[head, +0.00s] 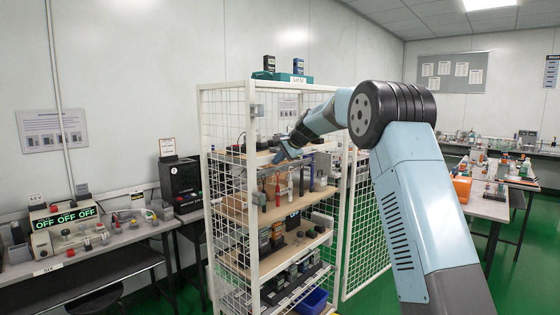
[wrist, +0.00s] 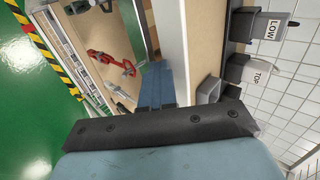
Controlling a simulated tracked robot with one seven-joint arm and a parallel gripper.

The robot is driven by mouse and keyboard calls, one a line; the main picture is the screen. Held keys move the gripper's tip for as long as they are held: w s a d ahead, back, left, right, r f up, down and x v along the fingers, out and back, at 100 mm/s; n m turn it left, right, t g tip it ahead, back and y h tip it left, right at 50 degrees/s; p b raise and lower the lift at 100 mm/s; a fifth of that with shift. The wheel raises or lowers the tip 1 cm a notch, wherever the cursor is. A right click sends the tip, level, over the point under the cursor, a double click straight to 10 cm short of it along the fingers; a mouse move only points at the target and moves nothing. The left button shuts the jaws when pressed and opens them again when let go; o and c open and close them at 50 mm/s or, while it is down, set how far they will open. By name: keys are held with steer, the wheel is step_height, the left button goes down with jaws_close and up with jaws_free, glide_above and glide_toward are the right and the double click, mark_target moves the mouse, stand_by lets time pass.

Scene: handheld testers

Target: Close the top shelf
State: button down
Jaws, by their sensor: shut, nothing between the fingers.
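The white rack (head: 251,200) has mesh sides and several wooden shelves of devices. Its upper shelf (head: 237,160) lies at the level of my gripper. My gripper (head: 281,156) is at the front of the rack by that shelf, its blue fingers shut and empty. In the wrist view the closed fingers (wrist: 155,85) point beside a pale shelf edge (wrist: 172,35). Whether the fingers touch the shelf is unclear.
The mesh door (head: 367,235) stands open on the rack's right. A bench with an OFF display (head: 64,217) is at left, and another bench (head: 485,205) at right. Red clamps (wrist: 110,62) lie on a shelf near my fingers.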

steer(key=shift+w+a+r, duration=0.15)
steer(key=shift+r, duration=0.25)
steer(key=s+d+r, duration=0.6)
steer(key=s+d, duration=0.2)
steer(key=s+d+r+n+h, duration=0.2)
steer(key=s, duration=1.1)
steer(key=s+d+f+n+h, duration=0.1)
steer(key=s+d+f+n, duration=0.1)
steer(key=s, duration=1.1)
steer(key=s+d+f+n+h, duration=0.2)
steer(key=s+d+f, duration=0.2)
steer(key=s, duration=1)
steer(key=s+d+f+n+g+h, duration=0.1)
steer(key=s+f, duration=0.5)
steer(key=s, duration=0.7)
steer(key=shift+s+d+f+n+h, duration=0.2)
steer(key=shift+s+d+n+h, duration=0.1)
steer(key=shift+d+n, duration=0.7)
